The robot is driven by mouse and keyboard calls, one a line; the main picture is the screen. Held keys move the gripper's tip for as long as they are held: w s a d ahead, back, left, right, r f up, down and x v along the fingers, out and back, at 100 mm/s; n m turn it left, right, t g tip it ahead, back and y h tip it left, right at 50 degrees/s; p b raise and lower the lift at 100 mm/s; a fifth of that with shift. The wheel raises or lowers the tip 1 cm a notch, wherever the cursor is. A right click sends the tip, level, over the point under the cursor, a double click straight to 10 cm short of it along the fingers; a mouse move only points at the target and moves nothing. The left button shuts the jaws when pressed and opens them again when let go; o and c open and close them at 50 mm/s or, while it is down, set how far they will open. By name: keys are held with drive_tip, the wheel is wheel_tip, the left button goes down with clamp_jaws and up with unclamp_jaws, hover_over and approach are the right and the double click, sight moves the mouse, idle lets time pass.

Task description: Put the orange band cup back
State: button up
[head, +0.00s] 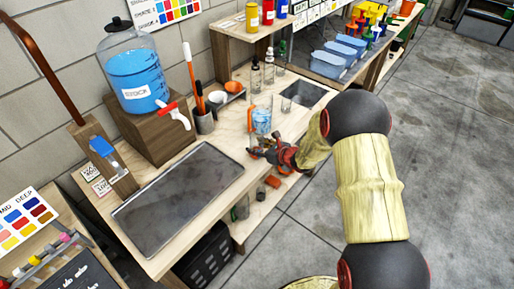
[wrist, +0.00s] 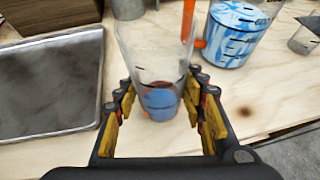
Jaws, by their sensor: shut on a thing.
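In the wrist view a tall clear cup (wrist: 155,55) stands between my gripper's yellow-padded fingers (wrist: 160,112). Its lower part looks blue with a dark reddish patch, and dark marks show on its wall. I cannot make out an orange band on it for certain; an orange upright strip shows at its right edge. My gripper is shut on this cup. In the head view my gripper (head: 262,151) is low at the workbench's front edge, and the held cup is hard to make out there.
A blue-patterned jug (wrist: 236,36) with an orange handle stands close behind, right of the cup. A grey tray (head: 180,195) lies left on the bench. A blue water dispenser (head: 137,80), a tool holder (head: 205,122) and several clear glasses (head: 269,68) stand farther back.

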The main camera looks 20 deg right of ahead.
drive_tip(key=shift+f, duration=0.15)
drive_tip(key=o, duration=1.4)
drive_tip(key=shift+o, duration=0.4)
